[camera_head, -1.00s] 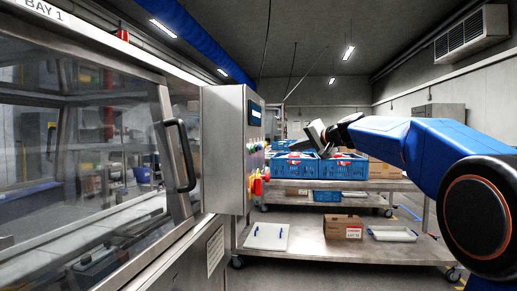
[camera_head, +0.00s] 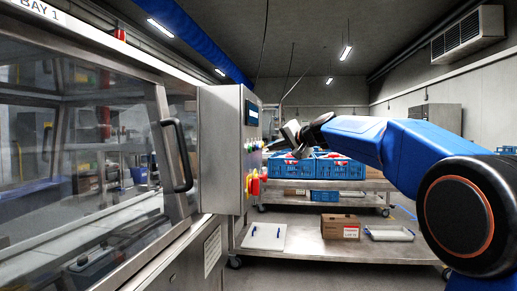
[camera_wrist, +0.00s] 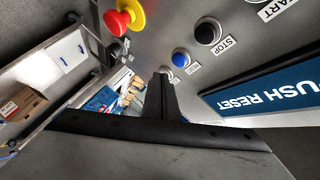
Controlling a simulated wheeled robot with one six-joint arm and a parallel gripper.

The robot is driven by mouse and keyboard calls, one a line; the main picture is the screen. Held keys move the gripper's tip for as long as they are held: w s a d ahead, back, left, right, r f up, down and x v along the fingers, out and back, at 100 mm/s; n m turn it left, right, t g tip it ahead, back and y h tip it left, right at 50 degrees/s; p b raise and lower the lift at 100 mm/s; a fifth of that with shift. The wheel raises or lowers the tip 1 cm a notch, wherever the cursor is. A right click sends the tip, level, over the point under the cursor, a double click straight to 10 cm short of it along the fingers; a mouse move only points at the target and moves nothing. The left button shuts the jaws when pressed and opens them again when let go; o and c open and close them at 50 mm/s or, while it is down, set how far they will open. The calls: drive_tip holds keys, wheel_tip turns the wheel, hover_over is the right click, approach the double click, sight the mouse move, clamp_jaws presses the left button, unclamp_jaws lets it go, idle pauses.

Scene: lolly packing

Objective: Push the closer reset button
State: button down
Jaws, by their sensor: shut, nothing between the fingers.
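A grey control panel (camera_head: 222,140) stands at the end of the machine, its button face turned to the right. A red knob on yellow (camera_wrist: 118,20) sits at the upper left. The panel's blue screen (camera_wrist: 262,88) reads "PUSH RESET", upside down. My gripper (camera_wrist: 160,82) is shut and empty, its tips just below the blue button in the picture, apparently short of the panel. In the head view my gripper (camera_head: 274,146) is beside the button face.
Blue crates (camera_head: 338,168) stand on a metal cart behind my gripper. A lower table (camera_head: 310,246) holds a cardboard box (camera_head: 340,227) and white trays. The machine's glazed door with a dark handle (camera_head: 177,155) is at the left. The red knob sticks out from the panel.

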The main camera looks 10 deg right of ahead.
drive_tip(key=shift+w+a, duration=0.25)
drive_tip(key=shift+a, duration=0.6)
drive_tip(key=shift+a, duration=0.1)
idle(1.5)
drive_tip(key=shift+w+a, duration=0.15)
drive_tip(key=shift+a, duration=0.15)
drive_tip(key=shift+w+a, duration=0.15)
drive_tip(key=shift+a, duration=0.35)
idle(0.8)
drive_tip(key=shift+d, duration=0.15)
drive_tip(key=shift+s+d, duration=0.3)
drive_tip(key=shift+d, duration=0.45)
drive_tip(key=shift+d, duration=0.1)
drive_tip(key=d, duration=0.1)
drive_tip(key=s+d, duration=0.1)
drive_tip(key=d, duration=0.2)
drive_tip(key=shift+s+d, duration=0.3)
idle(0.3)
